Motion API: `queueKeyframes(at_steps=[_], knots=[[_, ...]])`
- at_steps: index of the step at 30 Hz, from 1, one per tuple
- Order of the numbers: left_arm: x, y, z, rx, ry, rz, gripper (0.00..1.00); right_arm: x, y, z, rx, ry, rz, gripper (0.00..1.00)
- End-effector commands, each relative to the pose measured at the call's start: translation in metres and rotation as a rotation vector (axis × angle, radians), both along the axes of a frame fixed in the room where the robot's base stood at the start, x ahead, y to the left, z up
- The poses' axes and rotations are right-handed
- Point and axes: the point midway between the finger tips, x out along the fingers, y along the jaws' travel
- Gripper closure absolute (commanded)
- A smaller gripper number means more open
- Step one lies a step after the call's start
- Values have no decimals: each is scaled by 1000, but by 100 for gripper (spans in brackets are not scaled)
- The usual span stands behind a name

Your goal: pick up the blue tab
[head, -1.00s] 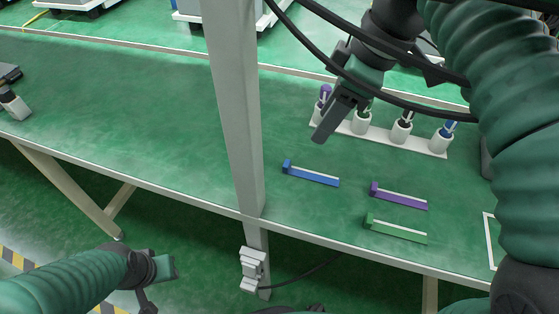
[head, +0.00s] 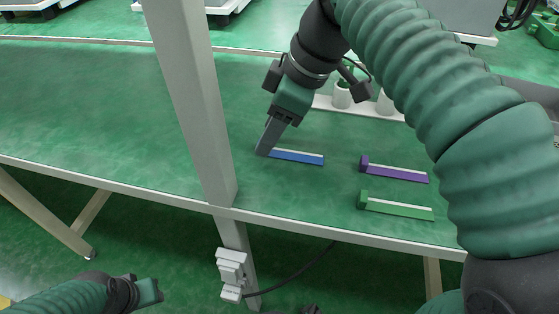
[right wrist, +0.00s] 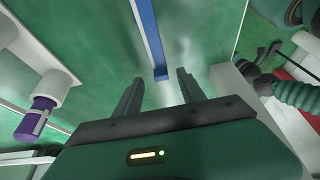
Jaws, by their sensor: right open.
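The blue tab (head: 298,157) is a thin bar with a pale top edge, lying on the green table. My right gripper (head: 264,152) points down at its left end and hides that end in the head view. In the right wrist view the blue tab (right wrist: 149,32) runs from the top edge to just ahead of the open, empty right gripper (right wrist: 158,86), its near end between the lines of the two fingers. I cannot tell whether they touch. My left gripper (head: 150,291) is low at the left, off the table; its jaw state is unclear.
A purple tab (head: 395,169) and a green tab (head: 398,206) lie to the right. A white rack (head: 325,103) with cups stands behind my right arm; a purple-capped item (right wrist: 37,117) shows in the wrist view. A grey post (head: 190,90) rises left of the gripper.

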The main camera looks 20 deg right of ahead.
Motion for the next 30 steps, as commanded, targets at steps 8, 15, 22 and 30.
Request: queueKeyframes(at_steps=[8,15,22,30], knots=[[0,0,-19,0,0,0,64,5,8,-22,0,0,-1,53],[0,0,-19,0,0,0,64,5,7,-22,1,1,0,77],[0,0,-19,0,0,0,64,5,7,-22,0,0,0,100],[0,0,-19,0,1,0,64,5,7,-22,0,0,-1,100]])
